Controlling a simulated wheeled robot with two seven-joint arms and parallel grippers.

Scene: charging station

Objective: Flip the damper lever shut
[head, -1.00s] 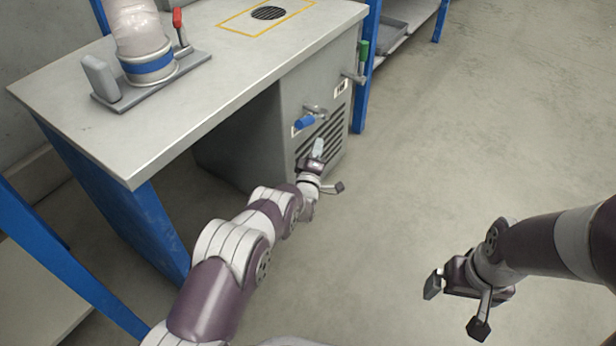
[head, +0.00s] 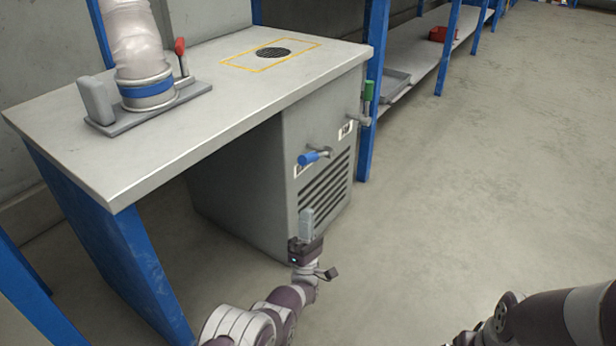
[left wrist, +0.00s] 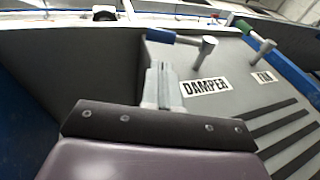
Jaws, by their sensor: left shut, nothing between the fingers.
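The damper lever (head: 310,158) has a blue handle on a metal pivot on the grey cabinet front, above the vent slats. The handle points left from its pivot in the head view. In the left wrist view the blue handle (left wrist: 172,37) lies beyond the fingers, with the DAMPER label (left wrist: 205,87) to the right of and below the pivot post. My left gripper (head: 307,213) is shut and empty, below the lever and apart from it. Its fingers (left wrist: 160,85) show together in the left wrist view. My right arm enters at bottom right, with its fingertips cut off.
A green-handled fan lever (head: 368,90) is farther right on the cabinet. The worktop (head: 190,110) overhangs on the left and carries a duct fitting (head: 147,85) with a red lever (head: 180,55). Open floor (head: 470,190) lies to the right.

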